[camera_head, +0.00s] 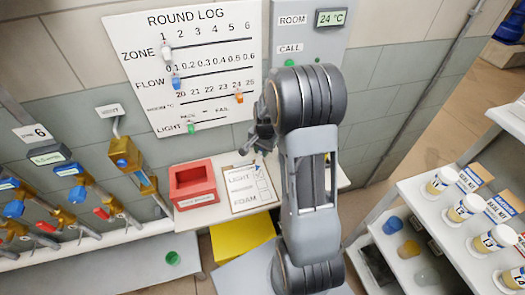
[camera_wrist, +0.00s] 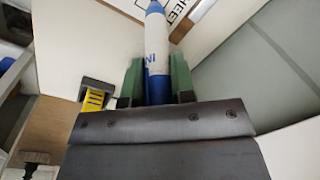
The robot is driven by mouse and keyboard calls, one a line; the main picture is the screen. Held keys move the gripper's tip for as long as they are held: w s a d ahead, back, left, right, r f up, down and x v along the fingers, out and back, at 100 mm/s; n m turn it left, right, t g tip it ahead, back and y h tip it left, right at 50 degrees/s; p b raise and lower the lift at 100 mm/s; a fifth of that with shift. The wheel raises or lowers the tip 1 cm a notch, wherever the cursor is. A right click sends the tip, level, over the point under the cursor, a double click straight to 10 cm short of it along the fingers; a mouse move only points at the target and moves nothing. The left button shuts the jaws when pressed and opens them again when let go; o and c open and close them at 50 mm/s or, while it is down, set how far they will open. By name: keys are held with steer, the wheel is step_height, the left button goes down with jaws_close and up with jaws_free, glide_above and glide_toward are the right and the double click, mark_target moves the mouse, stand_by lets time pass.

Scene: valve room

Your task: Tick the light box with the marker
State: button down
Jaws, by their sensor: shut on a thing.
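My gripper (camera_wrist: 157,85) is shut on the marker, with one green finger pad on each side of it. In the head view my gripper (camera_head: 262,132) is above the clipboard sheet (camera_head: 248,206), partly hidden by my arm. The sheet has a LIGHT line and a FOAM line with small boxes at their right. The light box (camera_head: 261,184) looks blank, though it is too small to be sure. I cannot tell whether the marker tip touches the sheet.
A red open bin (camera_head: 193,172) stands left of the clipboard on the white shelf. The ROUND LOG board (camera_head: 190,110) and a room panel (camera_head: 305,45) are on the wall behind. Valves and pipes (camera_head: 125,155) are at left. A white rack with cups (camera_head: 440,215) is at right.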

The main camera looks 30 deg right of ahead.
steer(key=shift+r+p, duration=1.45)
steer(key=shift+r, duration=0.85)
